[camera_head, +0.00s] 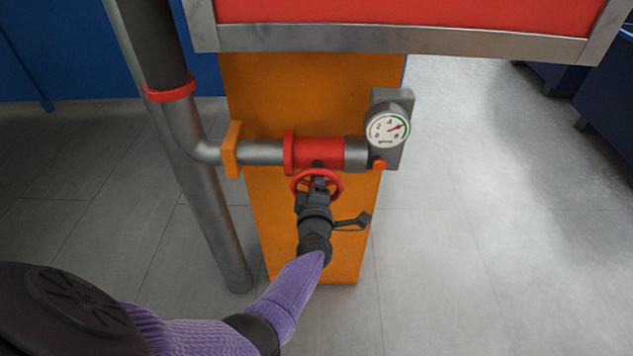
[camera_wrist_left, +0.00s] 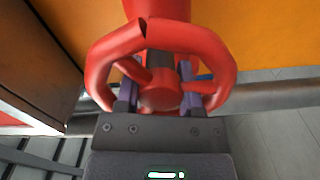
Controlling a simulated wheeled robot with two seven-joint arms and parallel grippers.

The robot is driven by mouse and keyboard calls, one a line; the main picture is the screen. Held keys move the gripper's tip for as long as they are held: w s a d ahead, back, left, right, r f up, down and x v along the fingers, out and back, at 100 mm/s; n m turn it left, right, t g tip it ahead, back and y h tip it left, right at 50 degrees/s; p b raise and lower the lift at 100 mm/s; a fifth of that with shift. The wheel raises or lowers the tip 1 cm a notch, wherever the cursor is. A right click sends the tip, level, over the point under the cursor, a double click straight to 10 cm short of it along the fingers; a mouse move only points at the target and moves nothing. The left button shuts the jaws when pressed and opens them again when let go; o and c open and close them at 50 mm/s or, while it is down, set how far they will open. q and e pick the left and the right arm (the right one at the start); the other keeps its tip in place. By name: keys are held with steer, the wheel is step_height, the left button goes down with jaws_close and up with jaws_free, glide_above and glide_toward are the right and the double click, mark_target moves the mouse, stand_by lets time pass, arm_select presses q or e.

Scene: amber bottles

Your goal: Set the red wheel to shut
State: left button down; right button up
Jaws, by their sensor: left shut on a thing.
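The red wheel (camera_head: 337,186) sits on the front of a red valve body (camera_head: 325,153), set in a grey pipe across an orange column. My left gripper (camera_head: 318,184) reaches up to the wheel from below. In the left wrist view the red wheel (camera_wrist_left: 100,62) fills the upper middle, and the left gripper (camera_wrist_left: 160,95) has one finger on each side of its hub. The fingers are shut on the wheel's middle part; the exact contact is partly hidden. My right gripper is in neither view.
A round gauge (camera_head: 388,129) with a red needle is mounted right of the valve. A thick grey pipe (camera_head: 215,225) runs down to the floor at left. A red panel with a grey frame (camera_head: 400,40) overhangs above. The tiled floor (camera_head: 480,260) at right is clear.

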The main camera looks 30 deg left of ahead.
arm_select(q)
steer(key=shift+f, duration=0.1)
stand_by(0.3)
steer(key=c, duration=0.5)
jaws_free()
steer(key=shift+s+d+p, duration=0.2)
steer(key=shift+s+p, duration=0.1)
steer(key=p+v, duration=0.4)
steer(key=v, duration=0.5)
steer(key=shift+s, duration=0.15)
